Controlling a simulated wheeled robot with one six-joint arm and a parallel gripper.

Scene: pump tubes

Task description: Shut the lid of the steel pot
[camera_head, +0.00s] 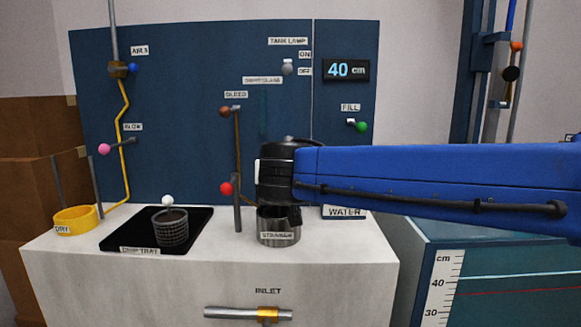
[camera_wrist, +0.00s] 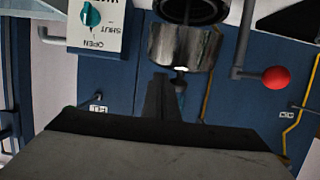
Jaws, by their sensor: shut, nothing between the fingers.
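The steel pot (camera_head: 279,238) stands on the pale bench top below my black wrist, with a blurred label on its front. My wrist hides part of its top. In the wrist view, a dark round opening (camera_wrist: 190,9) shows at the top edge, beside a shiny steel piece (camera_wrist: 181,46) with a small knob. This piece looks like the raised lid, but I cannot be sure. My gripper (camera_wrist: 163,84) is shut and empty, its dark fingers close to the steel piece. I cannot tell whether they touch. In the head view the fingers are hidden.
A red-knobbed post (camera_head: 226,188) stands left of the pot. The water box (camera_head: 345,213) is at its right; its teal knob (camera_wrist: 90,14) shows in the wrist view. A black drip tray (camera_head: 118,241) with a mesh basket (camera_head: 171,229) and a yellow ring (camera_head: 76,226) lie further left.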

